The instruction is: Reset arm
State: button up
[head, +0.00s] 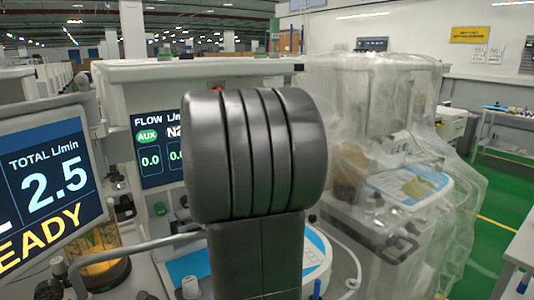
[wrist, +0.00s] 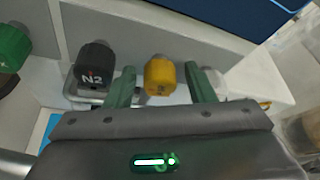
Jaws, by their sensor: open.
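My gripper (wrist: 163,80) shows in the wrist view with its two green fingers spread apart. A yellow knob (wrist: 160,75) appears between the fingers, with visible space on both sides; I cannot tell how near it is in depth. A black knob marked N2 (wrist: 91,64) is just left of the left finger. In the head view, my dark arm fills the middle and hides the gripper and the knobs.
A screen reading 2.5 and READY (head: 48,183) stands at the left, with a flow display (head: 160,145) behind my arm. A plastic-covered cart (head: 390,150) is at the right. A green knob (wrist: 12,45) is at the wrist view's left edge. Green floor (head: 500,200) lies open farther right.

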jog(key=m+p, duration=0.1)
jog(key=p, duration=0.1)
jog(key=m+g+y+p, duration=0.1)
jog(key=p, duration=0.1)
jog(key=m+y+p, duration=0.1)
jog(key=p, duration=0.1)
jog(key=shift+r+m+g+p, duration=0.25)
jog(key=shift+m+g+p, duration=0.1)
jog(key=shift+m+g, duration=0.05)
jog(key=shift+f+m+y+p, duration=0.15)
jog(key=shift+m+y+p, duration=0.45)
jog(key=shift+p, duration=0.5)
jog(key=shift+f+g, duration=0.1)
jog(key=shift+g, duration=0.2)
